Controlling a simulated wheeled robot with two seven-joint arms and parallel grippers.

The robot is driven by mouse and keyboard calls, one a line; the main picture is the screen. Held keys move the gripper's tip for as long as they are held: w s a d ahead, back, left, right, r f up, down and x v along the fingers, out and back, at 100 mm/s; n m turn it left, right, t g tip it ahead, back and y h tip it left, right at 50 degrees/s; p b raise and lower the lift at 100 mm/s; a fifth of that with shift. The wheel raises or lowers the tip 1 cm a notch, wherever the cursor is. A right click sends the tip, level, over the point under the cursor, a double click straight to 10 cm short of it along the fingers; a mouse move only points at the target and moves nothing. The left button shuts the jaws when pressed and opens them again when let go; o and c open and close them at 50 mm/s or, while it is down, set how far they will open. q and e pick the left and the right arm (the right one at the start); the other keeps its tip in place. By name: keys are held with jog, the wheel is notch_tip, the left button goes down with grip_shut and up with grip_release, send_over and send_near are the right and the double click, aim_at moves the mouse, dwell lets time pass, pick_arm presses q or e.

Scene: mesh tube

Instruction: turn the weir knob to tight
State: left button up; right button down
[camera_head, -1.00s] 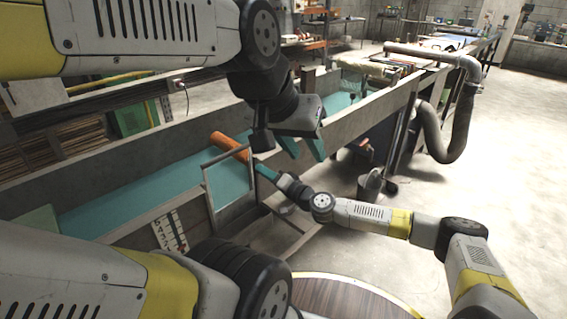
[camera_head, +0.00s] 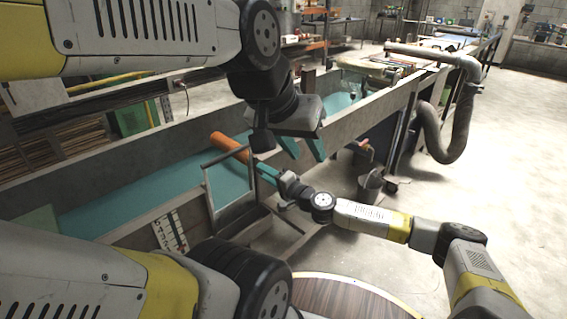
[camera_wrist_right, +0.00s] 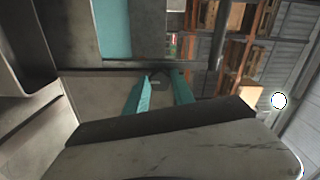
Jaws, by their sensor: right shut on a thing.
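The weir is an upright metal frame (camera_head: 228,187) standing across the teal channel (camera_head: 140,192). In the right wrist view a small dark knob (camera_wrist_right: 158,79) sits between the teal fingers of my right gripper (camera_wrist_right: 160,92), which is shut on it. In the head view my right gripper (camera_head: 266,172) reaches the right side of the frame from the right, and the knob is hidden there. My left gripper (camera_head: 302,148) hangs above and to the right of the frame, its teal fingers apart and empty.
An orange tube (camera_head: 230,147) lies in the channel behind the frame. A scale board with numbers (camera_head: 170,231) is on the channel's near wall. A bucket (camera_head: 370,188) stands on the floor to the right. A round wooden top (camera_head: 350,297) is in front.

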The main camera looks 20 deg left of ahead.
jog(key=c, duration=1.1)
grip_release()
jog(key=shift+o, duration=0.2)
jog(key=v, duration=0.8)
